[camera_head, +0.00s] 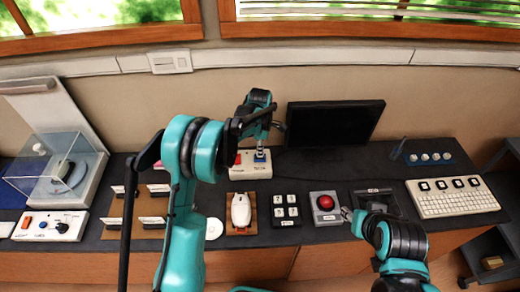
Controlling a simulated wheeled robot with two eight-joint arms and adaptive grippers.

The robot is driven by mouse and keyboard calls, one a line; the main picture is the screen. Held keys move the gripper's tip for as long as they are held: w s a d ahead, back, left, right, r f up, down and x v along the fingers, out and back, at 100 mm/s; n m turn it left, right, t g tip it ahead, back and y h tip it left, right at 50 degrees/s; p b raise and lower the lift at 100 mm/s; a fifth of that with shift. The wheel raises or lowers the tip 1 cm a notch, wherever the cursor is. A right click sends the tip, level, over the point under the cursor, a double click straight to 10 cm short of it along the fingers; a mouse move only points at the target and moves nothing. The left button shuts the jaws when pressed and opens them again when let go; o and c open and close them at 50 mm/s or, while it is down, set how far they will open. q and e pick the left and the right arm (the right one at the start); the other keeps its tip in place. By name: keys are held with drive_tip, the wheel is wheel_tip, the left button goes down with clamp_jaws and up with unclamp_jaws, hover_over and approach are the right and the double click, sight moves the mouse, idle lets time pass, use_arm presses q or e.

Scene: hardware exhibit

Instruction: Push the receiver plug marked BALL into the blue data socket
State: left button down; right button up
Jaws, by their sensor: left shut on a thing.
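A cream box (251,171) stands in front of the monitor, with a red part at its left and a blue patch, likely the data socket (262,157), at its right. My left gripper (260,143) reaches down over this right part. It is shut on a small metallic plug (259,149), which is upright at the blue patch. The gripper hides much of it, and I cannot tell how deep it sits or read its marking. My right gripper (347,214) is low beside a grey trackball unit with a red ball (325,202); its finger opening is unclear.
A black monitor (335,122) stands behind. A white mouse (241,210) on a wooden base, a black keypad (285,211) and a white keyboard (455,198) line the front. Card holders (152,221) and a clear case (47,165) are at left.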

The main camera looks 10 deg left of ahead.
use_arm(q)
drive_tip(key=shift+f+b, duration=0.3)
drive_tip(key=shift+f, duration=0.2)
drive_tip(key=c, duration=1)
unclamp_jaws()
drive_tip(key=shift+r, duration=0.15)
drive_tip(key=shift+r+p, duration=2.05)
drive_tip(key=shift+r, duration=1.3)
